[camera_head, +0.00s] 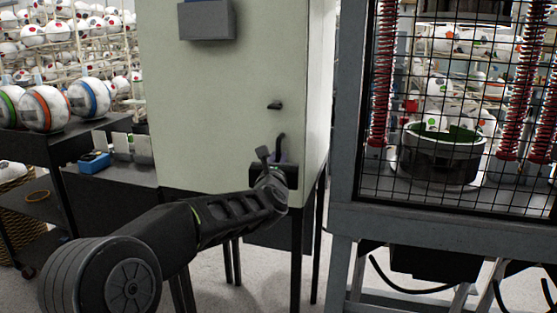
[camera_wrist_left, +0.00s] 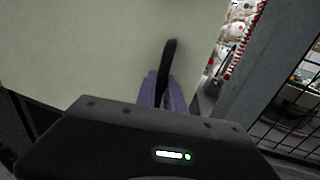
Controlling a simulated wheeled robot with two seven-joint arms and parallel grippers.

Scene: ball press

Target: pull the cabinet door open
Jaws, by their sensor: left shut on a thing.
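The cabinet (camera_head: 215,110) is a pale greenish-white box on dark legs in the middle of the head view. Its door face looks flush with the body; I see no gap at its edge. A black curved handle (camera_head: 281,142) stands on the lower right of the face, and it also shows in the left wrist view (camera_wrist_left: 168,62). My left gripper (camera_head: 278,156) is at the handle, its purple fingers (camera_wrist_left: 162,92) shut on it from both sides. The fingertips are partly hidden behind the gripper body in the head view. My right gripper is in neither view.
A small black latch or knob (camera_head: 275,105) sits above the handle, and a grey box (camera_head: 206,20) is higher on the face. A caged machine (camera_head: 343,190) stands close on the right. A dark cart (camera_head: 95,140) with balls stands on the left.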

